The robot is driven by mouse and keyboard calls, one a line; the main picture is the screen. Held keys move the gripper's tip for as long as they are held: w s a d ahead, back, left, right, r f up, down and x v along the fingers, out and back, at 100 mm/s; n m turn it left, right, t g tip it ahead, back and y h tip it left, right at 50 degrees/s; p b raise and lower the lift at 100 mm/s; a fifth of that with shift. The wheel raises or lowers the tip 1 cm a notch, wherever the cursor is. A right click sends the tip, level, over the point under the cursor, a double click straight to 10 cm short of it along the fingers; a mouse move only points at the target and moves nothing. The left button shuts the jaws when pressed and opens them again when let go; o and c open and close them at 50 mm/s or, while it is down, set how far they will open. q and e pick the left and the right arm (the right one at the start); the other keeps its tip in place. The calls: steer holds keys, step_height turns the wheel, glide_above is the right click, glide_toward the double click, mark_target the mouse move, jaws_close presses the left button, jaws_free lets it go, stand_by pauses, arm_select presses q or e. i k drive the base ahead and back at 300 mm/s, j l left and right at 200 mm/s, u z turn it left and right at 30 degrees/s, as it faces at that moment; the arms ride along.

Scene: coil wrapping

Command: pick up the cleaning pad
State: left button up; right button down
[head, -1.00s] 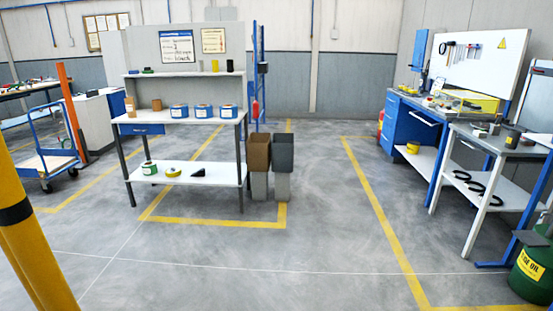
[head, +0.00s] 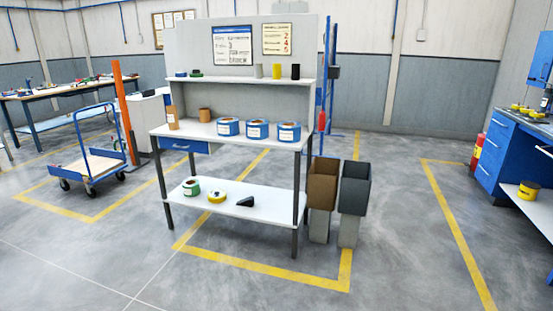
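No object can be surely told as the cleaning pad at this size. A small flat green item (head: 196,73) and a small dark blue item (head: 181,74) lie on the upper shelf (head: 222,81) of the packing bench. A black wedge-like item (head: 245,201) lies on the bench's lower shelf (head: 262,213), beside a yellow roll (head: 217,196) and a green-and-white roll (head: 191,187). Neither of my grippers is in view.
Several blue rolls (head: 258,130) stand on the bench top (head: 185,130). Brown (head: 322,190) and grey (head: 355,188) bins stand right of the bench. A blue cart (head: 88,160) is at left, a blue cabinet (head: 497,155) at right. The floor in front is clear.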

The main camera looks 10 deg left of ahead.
mark_target(196, 74)
steer(key=i+j+u, duration=0.15)
steer(key=i+u, duration=0.25)
steer(key=i, duration=0.35)
steer(key=i+l+u, duration=0.1)
steer(key=i+u, duration=0.3)
steer(key=i, duration=0.3)
steer(key=i+j+z, duration=0.45)
steer(key=i+j, duration=0.9)
steer(key=j, duration=0.35)
steer(key=i+j+z, duration=0.15)
steer(key=j, duration=0.85)
steer(key=z, duration=4.4)
steer(key=j+u, duration=0.1)
steer(key=u, duration=3.7)
